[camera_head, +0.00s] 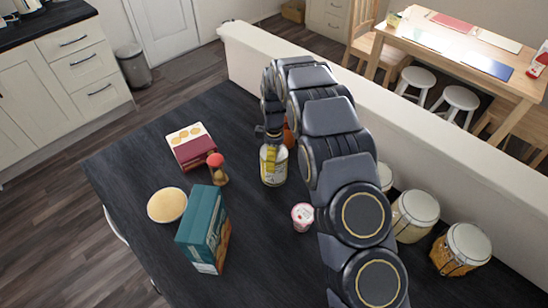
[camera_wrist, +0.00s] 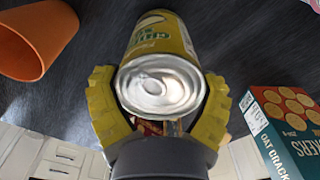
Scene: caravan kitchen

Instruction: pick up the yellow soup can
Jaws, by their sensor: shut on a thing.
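The yellow soup can (camera_wrist: 160,45) has a yellow label with lettering and a silver metal end facing the wrist camera. My gripper (camera_wrist: 160,92) has its two yellow-padded fingers on either side of the can, shut on it. In the head view the can (camera_head: 273,172) is at the middle of the dark table, below my gripper (camera_head: 270,150), which comes from above. The arm and fingers hide part of the can. I cannot tell whether its base touches the table.
An orange cup (camera_wrist: 38,40) stands close to the can, mostly hidden behind my arm in the head view. A pink-and-white cup (camera_head: 302,217), teal cracker box (camera_head: 203,232), red-topped wooden item (camera_head: 217,168), maroon box (camera_head: 192,148), round tan item (camera_head: 167,205) and glass jars (camera_head: 414,215) stand around.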

